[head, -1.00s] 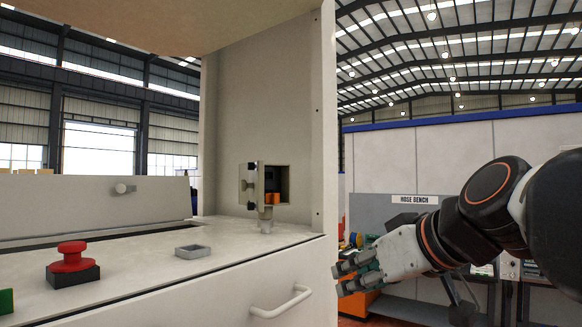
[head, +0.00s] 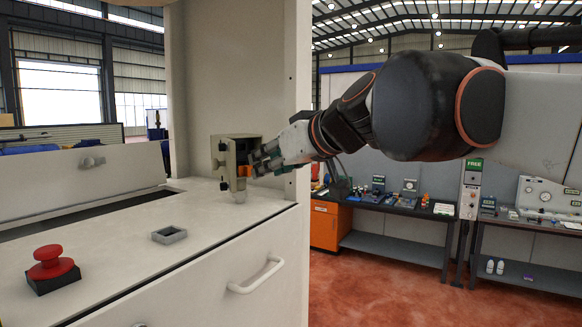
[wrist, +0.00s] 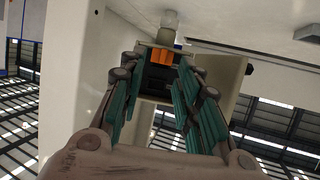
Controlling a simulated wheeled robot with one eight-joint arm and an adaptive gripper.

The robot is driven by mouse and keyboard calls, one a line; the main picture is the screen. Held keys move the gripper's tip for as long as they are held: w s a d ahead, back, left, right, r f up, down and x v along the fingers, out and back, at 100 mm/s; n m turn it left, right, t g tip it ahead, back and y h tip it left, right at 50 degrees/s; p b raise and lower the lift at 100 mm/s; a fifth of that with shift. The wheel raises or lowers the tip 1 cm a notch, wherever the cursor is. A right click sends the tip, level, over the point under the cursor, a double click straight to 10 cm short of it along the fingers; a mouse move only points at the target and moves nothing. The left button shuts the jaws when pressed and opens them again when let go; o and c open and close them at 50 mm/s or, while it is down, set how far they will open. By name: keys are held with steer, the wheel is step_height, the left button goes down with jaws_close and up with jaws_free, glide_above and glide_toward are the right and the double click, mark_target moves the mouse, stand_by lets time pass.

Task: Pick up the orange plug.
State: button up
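The orange plug (head: 245,171) sits in the small recessed box (head: 229,150) on the cabinet's upright panel. In the wrist view the orange plug (wrist: 162,56) shows at the mouth of the dark opening, straight ahead between the fingers. My gripper (head: 263,162) is at the box's opening, with its fingertips close to the plug. In the wrist view my gripper (wrist: 155,85) is open, its teal-padded fingers apart with nothing between them. Whether a fingertip touches the plug or the box cannot be told.
The box's small door (wrist: 214,72) stands open beside the fingers. A red button (head: 50,264), a small grey square frame (head: 169,235) and a drawer handle (head: 255,275) are on the cabinet. A workbench (head: 400,213) with instruments stands behind on the right.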

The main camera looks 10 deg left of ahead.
mark_target(249, 170)
steer(key=p+x, duration=0.2)
steer(key=x, duration=0.3)
steer(key=shift+w+a, duration=0.15)
steer(key=shift+a, duration=0.3)
steer(key=shift+d, duration=0.1)
jaws_close()
